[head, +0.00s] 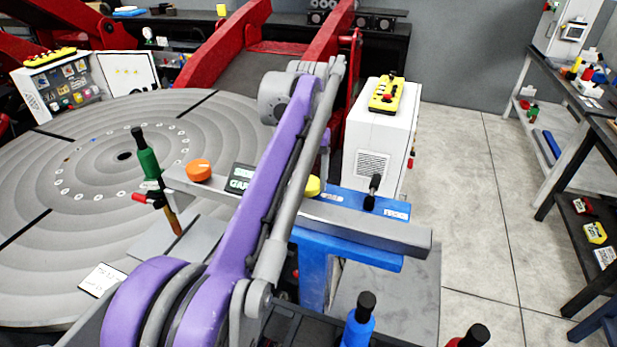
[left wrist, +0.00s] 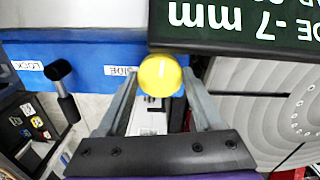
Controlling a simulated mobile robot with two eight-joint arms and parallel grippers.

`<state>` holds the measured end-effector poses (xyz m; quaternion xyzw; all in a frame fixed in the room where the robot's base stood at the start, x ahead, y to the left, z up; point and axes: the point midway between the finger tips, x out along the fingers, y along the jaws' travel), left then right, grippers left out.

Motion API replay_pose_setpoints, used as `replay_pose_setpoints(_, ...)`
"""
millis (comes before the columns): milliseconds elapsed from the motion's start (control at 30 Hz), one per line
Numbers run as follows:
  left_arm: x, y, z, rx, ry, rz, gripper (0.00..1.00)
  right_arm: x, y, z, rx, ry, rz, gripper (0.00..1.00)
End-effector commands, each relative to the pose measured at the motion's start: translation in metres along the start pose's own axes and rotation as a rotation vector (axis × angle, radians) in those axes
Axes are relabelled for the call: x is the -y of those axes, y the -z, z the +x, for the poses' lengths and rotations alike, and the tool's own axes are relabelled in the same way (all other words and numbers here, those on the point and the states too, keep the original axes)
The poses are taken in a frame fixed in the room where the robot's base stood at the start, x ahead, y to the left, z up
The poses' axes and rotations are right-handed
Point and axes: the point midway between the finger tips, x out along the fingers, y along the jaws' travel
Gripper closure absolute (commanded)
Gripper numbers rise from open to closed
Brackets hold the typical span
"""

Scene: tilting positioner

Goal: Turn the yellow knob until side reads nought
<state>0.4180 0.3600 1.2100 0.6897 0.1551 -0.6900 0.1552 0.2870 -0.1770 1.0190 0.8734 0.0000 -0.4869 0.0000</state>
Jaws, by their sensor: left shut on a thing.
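The yellow knob (left wrist: 160,75) sits on the blue bench beside a SIDE label. My left gripper (left wrist: 160,85) is shut on it, one finger on each side. In the head view a small part of the yellow knob (head: 313,186) shows past my purple arm, which hides the gripper. The dark display (left wrist: 240,25) is upside down and cut off in the left wrist view; its readable line ends in "DE -7 mm". In the head view my arm covers most of the display (head: 241,178). My right gripper is in neither view.
An orange knob (head: 198,170) stands left of the display. A black lever (head: 373,190) stands to the right, near a LOCK label (left wrist: 28,65). A large grey round table (head: 60,250) fills the left.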

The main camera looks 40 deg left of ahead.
Motion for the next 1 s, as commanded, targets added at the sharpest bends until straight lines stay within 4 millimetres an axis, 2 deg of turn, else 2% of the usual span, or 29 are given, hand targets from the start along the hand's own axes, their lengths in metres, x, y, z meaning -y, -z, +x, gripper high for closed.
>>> replay_pose_setpoints(1000, -0.0003, 0.0007, -0.001, -0.003, 0.001, 0.919, 0.87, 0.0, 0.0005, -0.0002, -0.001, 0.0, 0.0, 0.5)
